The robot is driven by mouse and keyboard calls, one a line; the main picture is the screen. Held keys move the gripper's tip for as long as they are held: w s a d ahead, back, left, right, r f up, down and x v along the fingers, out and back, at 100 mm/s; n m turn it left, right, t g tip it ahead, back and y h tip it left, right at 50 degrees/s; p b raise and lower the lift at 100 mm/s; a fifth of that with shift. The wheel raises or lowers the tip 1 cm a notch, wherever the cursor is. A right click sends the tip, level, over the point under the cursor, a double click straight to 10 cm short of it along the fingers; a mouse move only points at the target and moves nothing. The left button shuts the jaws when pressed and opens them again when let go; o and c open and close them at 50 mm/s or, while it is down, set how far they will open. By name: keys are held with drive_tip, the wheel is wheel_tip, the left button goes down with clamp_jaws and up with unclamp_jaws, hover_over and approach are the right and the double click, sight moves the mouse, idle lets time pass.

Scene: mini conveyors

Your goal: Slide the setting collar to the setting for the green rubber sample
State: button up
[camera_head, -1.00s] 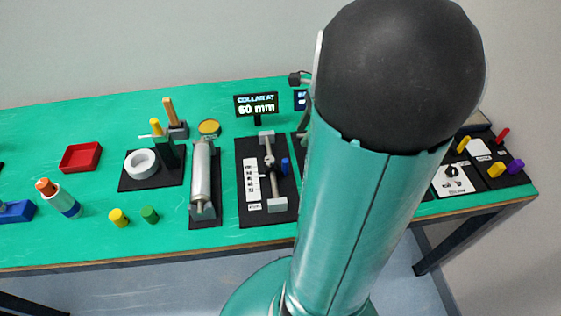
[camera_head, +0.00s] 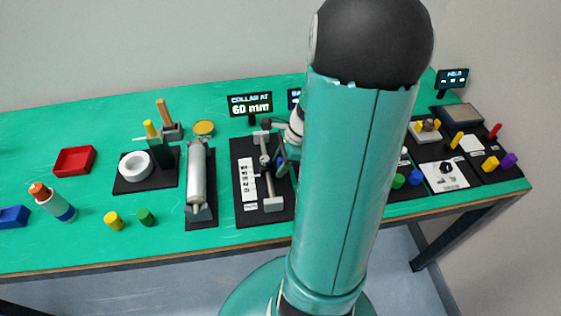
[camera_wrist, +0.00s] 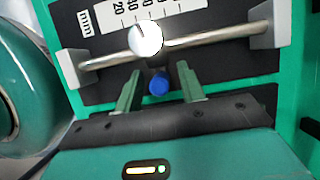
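The silver setting collar (camera_wrist: 146,38) sits on a metal rod (camera_wrist: 205,39) between two end blocks, beside a white mm scale (camera_wrist: 180,8). A blue knob (camera_wrist: 158,83) sticks out from the collar side. My gripper (camera_wrist: 159,71) is open, with its green fingers on either side of the knob and gaps showing. In the head view, the collar (camera_head: 265,161) is near the rod's far half, and my gripper (camera_head: 282,158) is at its right, partly hidden by my arm. A display (camera_head: 250,106) reads "COLLAR AT 60 mm". A green cylinder (camera_head: 146,217) stands at the front; I cannot tell its material.
A roller fixture (camera_head: 197,180) stands left of the collar fixture, with a white ring (camera_head: 136,165) and upright tools beyond. A yellow cylinder (camera_head: 113,221) and red tray (camera_head: 74,160) are further left. More fixtures and small parts crowd the right side.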

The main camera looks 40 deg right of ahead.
drive_tip(key=shift+c, duration=0.2)
clamp_jaws()
drive_tip(key=shift+s+a, duration=0.6)
drive_tip(key=shift+s, duration=0.3)
drive_tip(key=shift+w, duration=0.1)
drive_tip(key=shift+o, duration=0.2)
unclamp_jaws()
drive_tip(key=shift+d+r, duration=0.1)
drive_tip(key=v, duration=1.3)
drive_tip(key=shift+s+d+r, duration=0.15)
drive_tip(key=shift+s+r, duration=0.05)
drive_tip(key=shift+r, duration=0.05)
